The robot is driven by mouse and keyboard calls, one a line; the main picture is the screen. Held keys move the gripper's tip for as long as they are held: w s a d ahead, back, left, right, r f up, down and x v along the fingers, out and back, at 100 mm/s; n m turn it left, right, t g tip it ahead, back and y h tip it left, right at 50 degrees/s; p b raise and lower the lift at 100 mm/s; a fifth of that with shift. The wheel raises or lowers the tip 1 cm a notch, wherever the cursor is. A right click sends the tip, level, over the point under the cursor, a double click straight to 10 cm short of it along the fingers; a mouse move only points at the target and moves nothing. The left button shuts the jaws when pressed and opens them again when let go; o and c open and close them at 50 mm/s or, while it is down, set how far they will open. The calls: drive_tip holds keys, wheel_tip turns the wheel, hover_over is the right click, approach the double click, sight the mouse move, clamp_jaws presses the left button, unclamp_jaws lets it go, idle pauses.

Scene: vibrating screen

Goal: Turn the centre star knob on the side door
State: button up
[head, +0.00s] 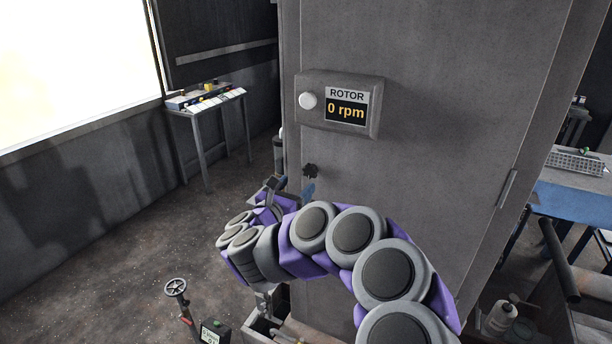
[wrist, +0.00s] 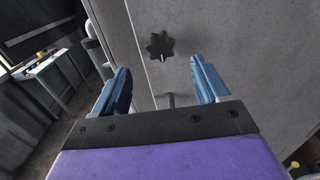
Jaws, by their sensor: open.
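A dark star knob (head: 310,171) sits on the grey cabinet face, below the rotor display. In the wrist view the star knob (wrist: 159,46) is beyond the fingertips, between the two blue fingers and a little above their tips. My gripper (wrist: 162,80) is open and empty, apart from the knob. In the head view my gripper (head: 290,188) is close to the knob, partly hidden by my own wrist. A second small dark fitting (wrist: 170,99) shows on the panel lower down between the fingers.
A rotor display (head: 345,106) reading 0 rpm, with a white button, is on the cabinet (head: 420,170). A control desk (head: 205,100) stands at the back left. A handwheel (head: 176,287) and a small display box (head: 215,333) stand at lower left. The floor at left is mostly clear.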

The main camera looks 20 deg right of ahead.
sight(308, 173)
drive_tip(key=x, duration=0.6)
drive_tip(key=shift+w+d, duration=0.2)
drive_tip(key=shift+d, duration=0.15)
drive_tip(key=shift+c, duration=0.4)
drive_tip(key=c, duration=0.9)
